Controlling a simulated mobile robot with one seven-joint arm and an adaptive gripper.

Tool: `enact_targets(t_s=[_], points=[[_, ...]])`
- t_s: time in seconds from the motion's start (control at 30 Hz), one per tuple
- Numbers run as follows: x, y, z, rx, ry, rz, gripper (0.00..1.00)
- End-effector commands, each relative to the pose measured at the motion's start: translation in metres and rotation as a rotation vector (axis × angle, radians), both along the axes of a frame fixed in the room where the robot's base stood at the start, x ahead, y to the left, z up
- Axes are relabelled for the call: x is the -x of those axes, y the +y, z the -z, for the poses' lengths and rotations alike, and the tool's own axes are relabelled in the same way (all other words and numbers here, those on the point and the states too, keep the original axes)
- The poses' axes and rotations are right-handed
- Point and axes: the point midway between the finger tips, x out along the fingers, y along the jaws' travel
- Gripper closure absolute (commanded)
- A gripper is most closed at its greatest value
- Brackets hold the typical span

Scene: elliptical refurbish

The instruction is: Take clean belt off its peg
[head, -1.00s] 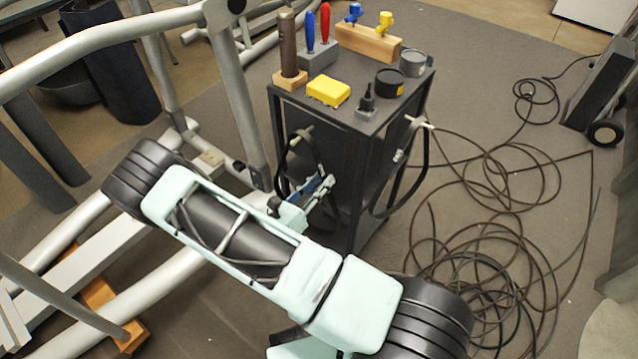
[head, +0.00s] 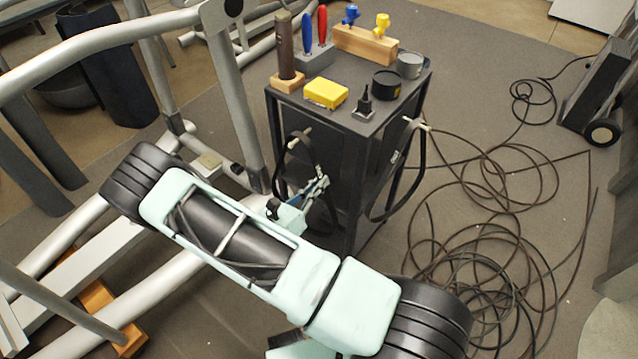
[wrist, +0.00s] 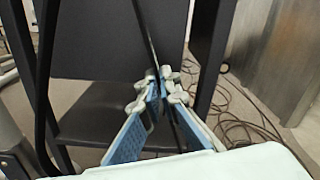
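A black belt (head: 291,160) hangs in a loop from a pale peg (head: 303,134) on the left side of the black cart. Another black belt (head: 421,165) hangs from a peg (head: 425,126) on the cart's right side. Both look dark, and I cannot tell by appearance which is clean. My gripper (head: 322,183) is at the left belt, below its peg. In the wrist view, my gripper (wrist: 163,83) has its blue-padded fingers closed together around one strand of that belt (wrist: 152,38). The other strand (wrist: 41,85) runs free at the left.
A grey tubular machine frame (head: 236,110) stands close left of my gripper. Loose cables (head: 490,260) cover the floor at right.

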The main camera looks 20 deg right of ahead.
Motion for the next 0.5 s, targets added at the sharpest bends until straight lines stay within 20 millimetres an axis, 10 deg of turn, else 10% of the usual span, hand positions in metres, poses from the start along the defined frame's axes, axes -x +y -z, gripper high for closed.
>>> enact_targets(t_s=[0.5], points=[[-0.0002, 0.0000, -0.0078, 0.000, -0.001, 0.000, 1.00]])
